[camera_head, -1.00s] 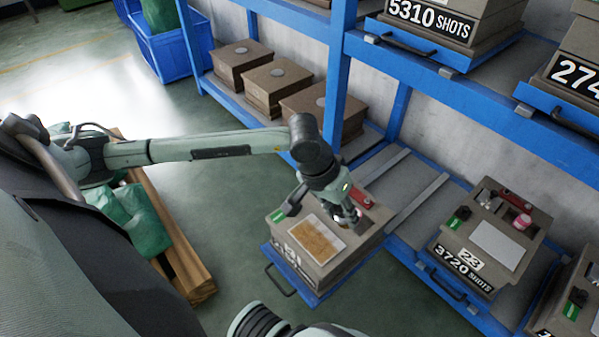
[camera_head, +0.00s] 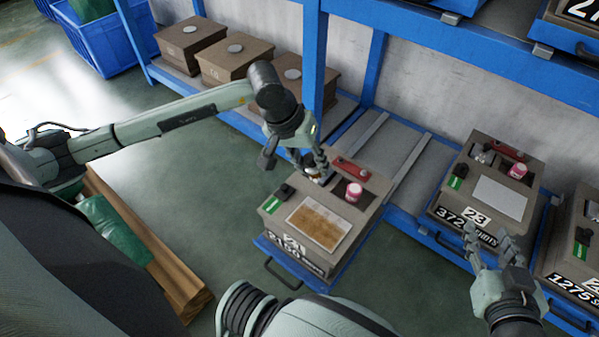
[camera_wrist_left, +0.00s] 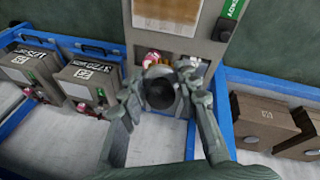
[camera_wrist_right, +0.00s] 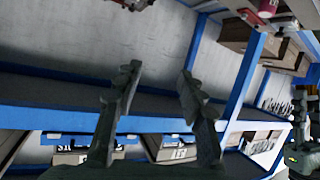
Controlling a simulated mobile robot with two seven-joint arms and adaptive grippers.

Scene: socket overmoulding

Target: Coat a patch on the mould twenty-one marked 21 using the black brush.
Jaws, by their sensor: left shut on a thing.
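The mould twenty-one (camera_head: 345,245) is a brown-grey block with a partly legible number plate on its front. A tan, mottled patch (camera_head: 318,222) lies on its top. My left gripper (camera_head: 321,172) is over the back of this mould, behind the patch. In the left wrist view its fingers close around a dark, round-ended thing (camera_wrist_left: 160,92), which looks like the black brush seen end-on. Its lower end is hidden. My right gripper (camera_head: 490,245) is open and empty, in front of the mould marked 23; its spread fingers show in the right wrist view (camera_wrist_right: 160,88).
A pink-and-white jar (camera_head: 354,191) and a red tool (camera_head: 350,168) sit at the mould's back. The mould marked 23 (camera_head: 515,210) stands on the rack to the right. A blue upright (camera_head: 312,75) rises behind my left gripper. Brown boxes (camera_head: 240,62) line the lower shelf.

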